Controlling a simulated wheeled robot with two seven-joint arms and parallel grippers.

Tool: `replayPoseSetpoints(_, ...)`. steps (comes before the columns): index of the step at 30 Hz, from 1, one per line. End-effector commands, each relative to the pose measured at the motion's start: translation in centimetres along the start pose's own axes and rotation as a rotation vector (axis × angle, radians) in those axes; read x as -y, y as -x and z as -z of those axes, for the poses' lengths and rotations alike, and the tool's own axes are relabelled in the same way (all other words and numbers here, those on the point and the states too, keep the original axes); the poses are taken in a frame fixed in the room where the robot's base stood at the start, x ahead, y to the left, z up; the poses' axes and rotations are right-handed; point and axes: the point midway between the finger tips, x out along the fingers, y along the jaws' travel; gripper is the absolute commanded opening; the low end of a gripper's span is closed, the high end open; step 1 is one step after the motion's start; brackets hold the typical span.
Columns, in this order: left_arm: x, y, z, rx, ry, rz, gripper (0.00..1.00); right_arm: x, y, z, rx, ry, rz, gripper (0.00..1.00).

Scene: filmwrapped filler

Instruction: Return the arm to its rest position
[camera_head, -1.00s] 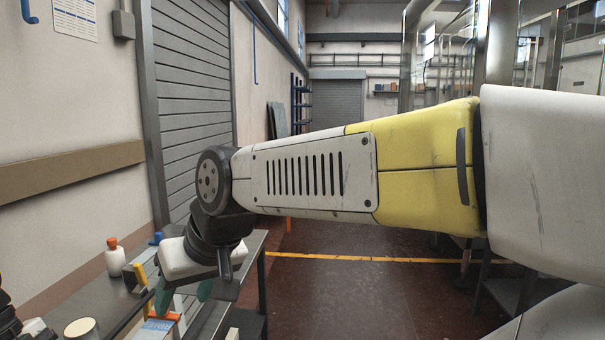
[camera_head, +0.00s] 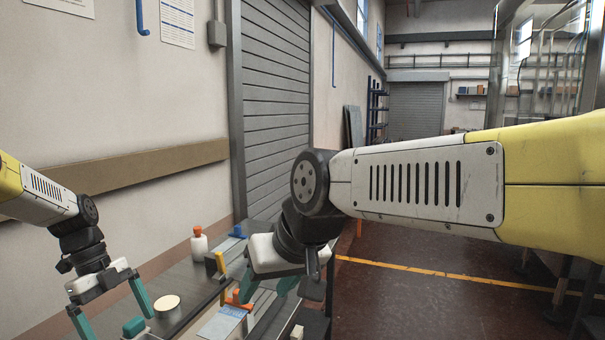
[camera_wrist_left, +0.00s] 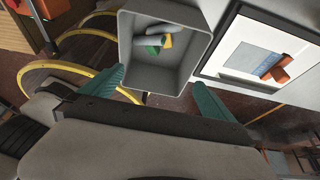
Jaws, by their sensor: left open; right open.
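My right gripper (camera_head: 268,286) hangs below its wrist at the end of the yellow and white arm that crosses from the right. Its teal fingers are apart, partly hidden by the wrist, over the bench (camera_head: 180,278). My left gripper (camera_head: 108,308) is at the lower left, pointing down with its teal fingers spread and nothing between them. In the left wrist view its open fingers (camera_wrist_left: 160,95) flank the near end of a grey bin (camera_wrist_left: 128,60), which holds green, yellow and grey pieces.
A white bottle with an orange cap (camera_head: 198,243), a round cream-topped item (camera_head: 167,303) and an orange piece (camera_head: 238,300) are on the bench near the grippers. A wall with a wooden rail (camera_head: 130,168) stands behind. The floor (camera_head: 420,310) at the right is open.

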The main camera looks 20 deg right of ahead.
Motion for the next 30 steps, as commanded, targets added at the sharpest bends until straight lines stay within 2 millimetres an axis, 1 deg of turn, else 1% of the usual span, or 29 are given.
replayPoseSetpoints(12,0.0,0.0,0.0,0.002,0.003,0.0,1.0,0.0,0.0,0.0,0.0,0.0,0.0,0.52)
replayPoseSetpoints(14,-0.1,0.3,0.2,0.01,0.024,0.003,1.0,0.0,0.0,0.0,0.0,0.0,0.0,0.52)
replayPoseSetpoints(16,-0.4,1.0,0.8,0.036,0.082,0.013,1.0,0.0,0.0,0.0,0.0,0.0,0.0,0.52)
replayPoseSetpoints(17,-0.7,1.4,1.1,0.051,0.122,0.02,1.0,0.0,0.0,0.0,0.0,0.0,0.0,0.52)
replayPoseSetpoints(20,-1.7,3.1,2.8,0.117,0.312,0.066,1.0,0.0,0.0,0.0,0.0,0.0,0.0,0.52)
replayPoseSetpoints(23,-3.2,5.0,4.8,0.18,0.556,0.149,1.0,0.0,0.0,0.0,0.0,0.0,0.0,0.52)
replayPoseSetpoints(27,-5.5,7.0,7.5,0.223,0.903,0.305,1.0,0.0,0.0,0.0,0.0,0.0,0.0,0.52)
replayPoseSetpoints(30,-7.3,8.1,9.5,0.212,1.145,0.434,1.0,0.0,0.0,0.0,0.0,0.0,0.0,0.52)
